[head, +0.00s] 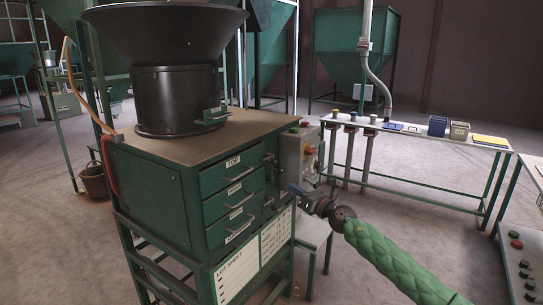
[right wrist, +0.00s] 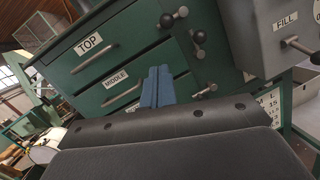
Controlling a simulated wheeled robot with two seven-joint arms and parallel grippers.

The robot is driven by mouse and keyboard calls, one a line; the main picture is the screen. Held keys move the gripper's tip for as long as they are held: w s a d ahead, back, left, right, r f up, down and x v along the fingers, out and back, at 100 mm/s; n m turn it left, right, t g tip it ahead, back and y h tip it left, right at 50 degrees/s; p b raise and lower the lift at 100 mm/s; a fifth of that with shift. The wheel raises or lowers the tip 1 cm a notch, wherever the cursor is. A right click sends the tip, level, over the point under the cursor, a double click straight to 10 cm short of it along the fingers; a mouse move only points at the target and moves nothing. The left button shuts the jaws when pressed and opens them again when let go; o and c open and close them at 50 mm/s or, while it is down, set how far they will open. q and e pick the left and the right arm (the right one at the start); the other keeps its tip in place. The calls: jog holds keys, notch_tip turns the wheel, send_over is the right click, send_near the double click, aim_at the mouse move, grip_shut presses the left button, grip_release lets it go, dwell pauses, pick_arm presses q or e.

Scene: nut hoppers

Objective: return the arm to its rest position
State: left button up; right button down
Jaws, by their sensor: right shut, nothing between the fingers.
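My right arm, in a green quilted sleeve, comes in from the lower right in the head view. Its gripper (head: 294,190) is beside the front right corner of the green drawer cabinet (head: 150,200). In the right wrist view the blue fingers (right wrist: 157,86) are together with nothing between them, in front of the cabinet's drawer fronts. I cannot tell whether they touch the cabinet. The drawers labelled TOP (head: 233,161) and MIDDLE (head: 235,186), and the one below, look closed. My left gripper is not in view.
A black hopper bowl (head: 175,95) stands on the cabinet. A grey box (head: 299,155) labelled FILL in the wrist view adjoins its right side. Black-knobbed levers (right wrist: 166,20) stick out near the gripper. A narrow bench (head: 420,131) with bins stands behind; a button panel (head: 520,245) is at right.

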jog(key=s+d+r+m+t+h, duration=0.3)
jog(key=d+r+m+h, duration=0.35)
jog(key=m, duration=0.85)
jog(key=s+d+r+m+t+h, duration=0.3)
jog(key=r+m+h, duration=0.4)
jog(key=m+h, duration=0.55)
jog(key=s+a+f+m+g+y, duration=0.3)
jog(key=s+f+m+g, duration=0.65)
jog(key=s+f, duration=1.25)
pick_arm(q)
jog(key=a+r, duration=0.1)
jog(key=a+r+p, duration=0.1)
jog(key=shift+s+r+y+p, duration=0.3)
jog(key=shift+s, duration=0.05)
pick_arm(e)
jog(key=s+f+g+y, duration=0.1)
jog(key=s+f+g, duration=0.1)
jog(key=s+f, duration=0.6)
jog(key=s+a+f+m+g+y, duration=0.1)
jog(key=s+f+g, duration=0.2)
jog(key=s+f, duration=0.6)
jog(key=s+f+m+g+y, duration=0.1)
jog(key=s+f+g, duration=0.2)
jog(key=s+f, duration=0.5)
jog(key=s, duration=1)
jog(key=shift+s+a+f+y, duration=0.25)
jog(key=shift+s+f+y, duration=0.05)
jog(key=shift+s+y, duration=0.1)
